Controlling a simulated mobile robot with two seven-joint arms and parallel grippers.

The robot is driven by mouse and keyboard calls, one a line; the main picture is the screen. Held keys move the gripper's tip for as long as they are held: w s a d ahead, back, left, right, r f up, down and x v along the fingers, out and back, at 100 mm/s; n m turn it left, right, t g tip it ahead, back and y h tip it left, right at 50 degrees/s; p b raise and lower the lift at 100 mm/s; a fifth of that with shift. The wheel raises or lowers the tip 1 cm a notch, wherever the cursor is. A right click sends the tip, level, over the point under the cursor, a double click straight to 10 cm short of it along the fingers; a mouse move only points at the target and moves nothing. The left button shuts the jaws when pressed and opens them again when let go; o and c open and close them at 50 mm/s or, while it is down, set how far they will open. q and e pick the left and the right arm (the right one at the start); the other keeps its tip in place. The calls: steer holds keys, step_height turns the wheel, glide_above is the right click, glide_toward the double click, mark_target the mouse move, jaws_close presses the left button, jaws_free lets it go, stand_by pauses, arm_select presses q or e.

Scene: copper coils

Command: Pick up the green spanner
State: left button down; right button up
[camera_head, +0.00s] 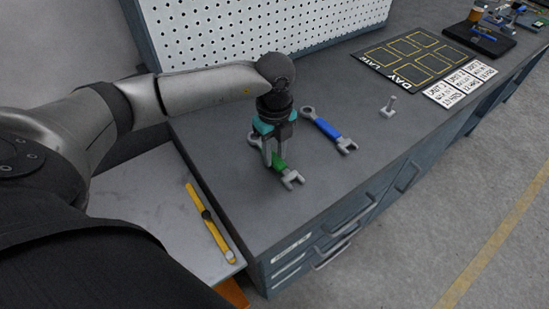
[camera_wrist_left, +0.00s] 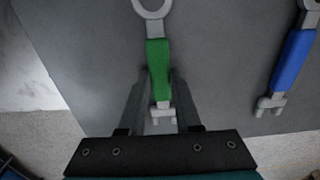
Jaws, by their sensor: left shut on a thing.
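The green spanner (camera_head: 279,163) is at the near left of the workbench, its open jaw end pointing toward the front edge. My left gripper (camera_head: 273,160) points down over it, and its fingers are shut on the green handle. In the left wrist view, the green spanner (camera_wrist_left: 158,68) runs between the two fingers of my left gripper (camera_wrist_left: 158,92), with its ring end at the top. I cannot tell whether it touches the bench. My right gripper is not in view.
A blue spanner (camera_head: 328,128) lies just right of the green one. A small grey metal part (camera_head: 389,107) stands further right. A yellow tool (camera_head: 209,220) lies on a lower light surface at left. A pegboard (camera_head: 255,28) rises behind; a black yellow-marked mat (camera_head: 388,74) lies further back.

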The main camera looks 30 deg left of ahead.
mark_target(274, 157)
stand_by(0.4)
arm_select(q)
step_height(274, 157, up, 20)
steer(key=p, duration=0.3)
stand_by(0.9)
